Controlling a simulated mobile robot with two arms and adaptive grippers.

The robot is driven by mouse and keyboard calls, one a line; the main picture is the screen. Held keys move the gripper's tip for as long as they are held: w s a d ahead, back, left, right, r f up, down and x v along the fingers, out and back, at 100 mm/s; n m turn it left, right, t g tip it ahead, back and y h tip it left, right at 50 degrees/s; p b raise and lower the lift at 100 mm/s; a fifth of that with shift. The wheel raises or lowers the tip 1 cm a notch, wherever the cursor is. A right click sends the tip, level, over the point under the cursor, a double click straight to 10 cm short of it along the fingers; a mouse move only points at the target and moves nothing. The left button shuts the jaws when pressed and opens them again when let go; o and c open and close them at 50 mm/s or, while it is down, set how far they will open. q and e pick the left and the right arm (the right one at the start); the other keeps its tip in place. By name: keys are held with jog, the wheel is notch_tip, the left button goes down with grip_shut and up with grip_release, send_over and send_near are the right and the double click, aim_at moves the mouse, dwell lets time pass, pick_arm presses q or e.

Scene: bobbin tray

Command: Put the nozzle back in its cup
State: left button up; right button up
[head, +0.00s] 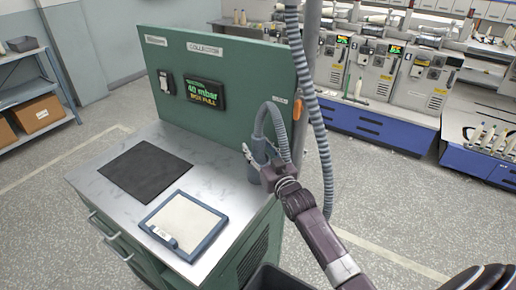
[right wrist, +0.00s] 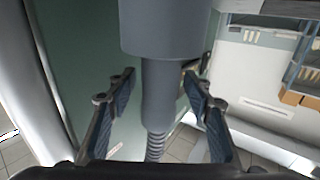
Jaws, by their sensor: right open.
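The cup (head: 253,172) is a grey cylinder at the right edge of the bench, by the green panel. In the right wrist view a wide grey cylinder, apparently the cup (right wrist: 168,30), is at the top. The narrower grey nozzle (right wrist: 160,95) runs straight out of it into ribbed hose; it appears seated in the cup, but its tip is hidden. My right gripper (head: 262,155) is beside the cup. Its open fingers (right wrist: 160,90) stand either side of the nozzle, with gaps on both sides. My left gripper is not in view.
The grey hose (head: 262,115) arches above the cup. The bench (head: 120,210) carries a dark mat (head: 145,170) and a blue-rimmed tray (head: 186,222). The green panel (head: 250,75) stands behind, with a display (head: 205,93) reading "40 mbar BOX FULL". A dark bin (head: 275,277) is below.

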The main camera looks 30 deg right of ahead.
jog(key=shift+s+r, duration=0.1)
jog(key=shift+r, duration=0.05)
jog(key=s+b, duration=0.1)
jog(key=s, duration=1)
jog(key=shift+s+a, duration=0.35)
jog(key=shift+s, duration=0.05)
